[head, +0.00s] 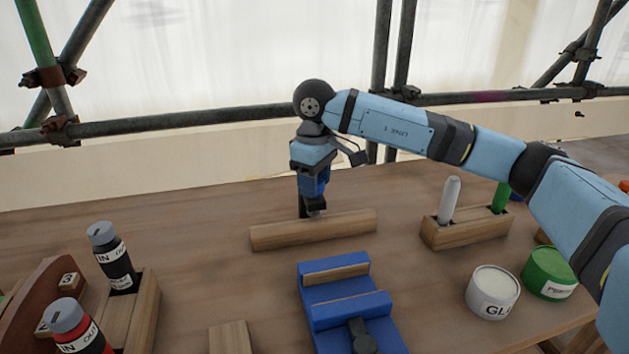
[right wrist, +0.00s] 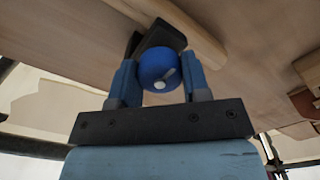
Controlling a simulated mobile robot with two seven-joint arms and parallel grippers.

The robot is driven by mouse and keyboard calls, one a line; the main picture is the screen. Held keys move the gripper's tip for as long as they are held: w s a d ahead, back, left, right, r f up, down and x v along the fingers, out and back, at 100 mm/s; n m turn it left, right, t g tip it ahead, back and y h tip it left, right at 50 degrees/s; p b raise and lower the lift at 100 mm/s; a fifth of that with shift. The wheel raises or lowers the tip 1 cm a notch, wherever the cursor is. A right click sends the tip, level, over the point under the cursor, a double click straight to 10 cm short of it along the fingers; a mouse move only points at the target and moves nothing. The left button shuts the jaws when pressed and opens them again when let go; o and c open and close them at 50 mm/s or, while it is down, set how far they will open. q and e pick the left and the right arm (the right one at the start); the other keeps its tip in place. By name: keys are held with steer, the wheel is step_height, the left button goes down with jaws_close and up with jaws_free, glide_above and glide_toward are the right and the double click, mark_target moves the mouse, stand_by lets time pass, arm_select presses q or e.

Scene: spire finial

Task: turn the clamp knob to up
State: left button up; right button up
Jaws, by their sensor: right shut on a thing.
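The clamp knob (right wrist: 158,68) is a round blue knob with a white mark near its lower right part in the right wrist view. Behind it is a dark clamp body (right wrist: 158,38). My right gripper (right wrist: 158,82) has its two blue fingers on either side of the knob and is shut on it. In the head view my right gripper (head: 313,205) points down at the far side of a wooden bar (head: 315,230), and it hides the knob there. I cannot tell which way the knob's mark points relative to up. My left gripper is not in view.
A blue vise (head: 345,292) stands in front of the bar. A wooden block (head: 465,230) holding a white and a green stick is at right, near a glue tub (head: 492,292) and a green tub (head: 548,272). Black (head: 112,258) and red (head: 80,330) bottles stand at left.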

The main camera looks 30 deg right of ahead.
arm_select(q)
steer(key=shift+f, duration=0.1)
arm_select(e)
steer(key=shift+r, duration=0.15)
steer(key=o, duration=0.9)
steer(key=shift+o, duration=0.2)
steer(key=shift+r, duration=0.3)
step_height(320, 180, up, 7)
steer(key=shift+r+p, duration=0.1)
steer(key=shift+p, duration=0.7)
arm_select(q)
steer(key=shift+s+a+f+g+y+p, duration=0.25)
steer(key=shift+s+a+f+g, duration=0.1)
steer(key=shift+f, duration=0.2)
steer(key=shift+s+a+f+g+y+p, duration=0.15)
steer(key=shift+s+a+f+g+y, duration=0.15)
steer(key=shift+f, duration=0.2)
arm_select(e)
step_height(320, 180, up, 6)
steer(key=shift+f, duration=0.1)
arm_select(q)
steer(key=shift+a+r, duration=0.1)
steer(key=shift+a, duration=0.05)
